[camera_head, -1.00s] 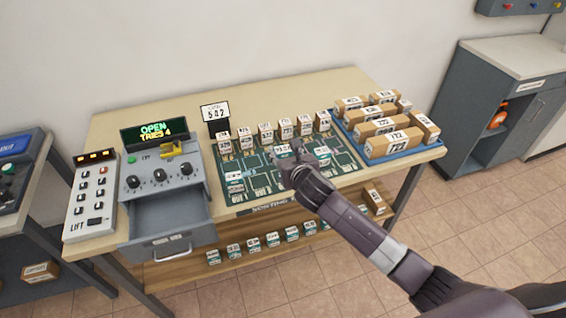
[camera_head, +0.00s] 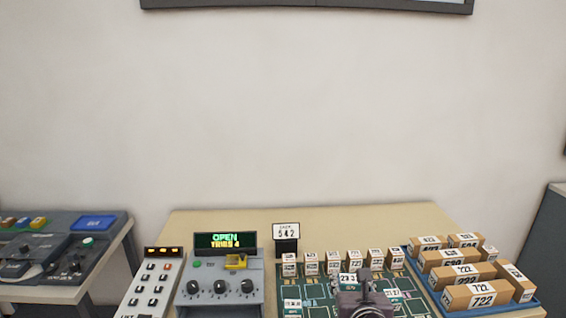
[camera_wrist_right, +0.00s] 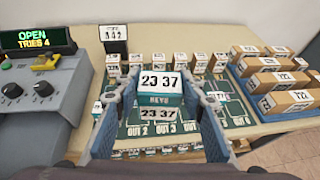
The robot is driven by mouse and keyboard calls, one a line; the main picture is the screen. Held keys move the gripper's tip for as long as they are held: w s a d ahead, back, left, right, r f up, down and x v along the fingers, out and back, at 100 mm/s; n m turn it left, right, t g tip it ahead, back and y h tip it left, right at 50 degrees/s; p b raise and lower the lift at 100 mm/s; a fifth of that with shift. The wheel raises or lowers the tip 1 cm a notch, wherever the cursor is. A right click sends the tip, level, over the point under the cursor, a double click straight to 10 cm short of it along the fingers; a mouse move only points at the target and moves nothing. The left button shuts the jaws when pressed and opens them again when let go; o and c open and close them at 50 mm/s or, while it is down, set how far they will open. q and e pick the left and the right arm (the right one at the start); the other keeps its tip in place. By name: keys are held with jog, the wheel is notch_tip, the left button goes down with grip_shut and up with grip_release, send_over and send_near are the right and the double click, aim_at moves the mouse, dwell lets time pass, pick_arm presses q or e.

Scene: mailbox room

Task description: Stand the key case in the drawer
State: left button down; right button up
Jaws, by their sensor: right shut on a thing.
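The key case (camera_wrist_right: 160,84), a white-topped green box labelled "23 37" and "KEYS", is between the two fingers of my right gripper (camera_wrist_right: 161,108) in the right wrist view. The gripper is shut on it, above the green sorting board. In the head view my right gripper (camera_head: 366,284) is at the bottom, with the case's white label (camera_head: 347,279) just left of it. The grey console (camera_head: 219,290) reads "OPEN" and "TRIES 4". My left gripper is not in view.
A row of small labelled boxes (camera_head: 333,262) stands along the back of the board (camera_head: 318,295). A blue tray (camera_head: 413,258) of brown parcels is at the right. A "542" sign (camera_head: 286,231) stands behind the board. A keypad panel (camera_head: 152,285) is left of the console.

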jog(key=s+d+r+m+g+h+b, duration=0.1)
jog(key=s+m+h, duration=0.3)
jog(key=s, duration=1.5)
jog(key=shift+s+d+m+g+h, duration=0.3)
jog(key=shift+d+h, duration=0.25)
jog(key=shift+h, duration=0.05)
